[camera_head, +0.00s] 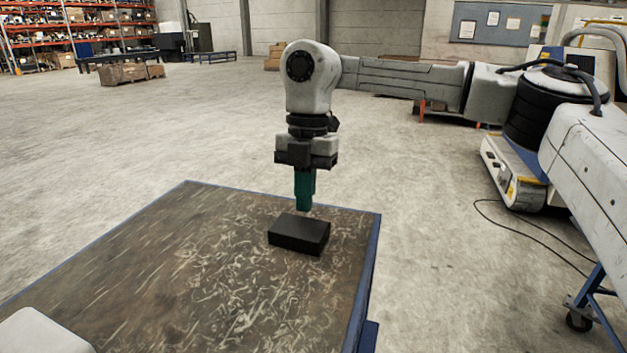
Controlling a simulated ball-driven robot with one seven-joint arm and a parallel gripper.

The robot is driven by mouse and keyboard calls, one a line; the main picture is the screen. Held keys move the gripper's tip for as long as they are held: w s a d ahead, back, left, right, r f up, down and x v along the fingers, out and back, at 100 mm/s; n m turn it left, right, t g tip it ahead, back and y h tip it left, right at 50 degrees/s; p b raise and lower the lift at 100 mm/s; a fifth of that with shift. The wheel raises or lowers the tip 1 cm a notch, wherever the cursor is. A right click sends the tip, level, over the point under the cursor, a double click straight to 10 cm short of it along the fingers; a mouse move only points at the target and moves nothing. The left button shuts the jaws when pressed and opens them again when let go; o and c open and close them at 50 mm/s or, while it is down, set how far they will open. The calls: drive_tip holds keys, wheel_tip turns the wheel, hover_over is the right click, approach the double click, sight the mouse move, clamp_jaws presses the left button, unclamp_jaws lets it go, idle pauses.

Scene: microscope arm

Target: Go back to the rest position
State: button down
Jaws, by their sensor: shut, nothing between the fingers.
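My gripper (305,208) has teal fingers and points straight down at the end of my arm. It is shut, with nothing held. It hangs over the far right part of the work table (150,265). A black box (298,234) lies on the table just below the fingertips. In this view the fingertips appear close above the box's back edge. I cannot tell whether they touch it.
The table has a blue edge on its right side, and much of its top is bare. A white object (40,335) shows at the lower left corner. A wheeled machine (515,175) and a cable (530,230) are on the right. Open floor (120,140) lies behind the table.

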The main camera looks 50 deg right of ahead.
drive_tip(key=w+d, duration=0.1)
drive_tip(key=d, duration=0.1)
drive_tip(key=w+d, duration=0.1)
drive_tip(key=d, duration=0.1)
drive_tip(key=w+d, duration=0.1)
drive_tip(key=d, duration=0.2)
drive_tip(key=shift+r, duration=0.15)
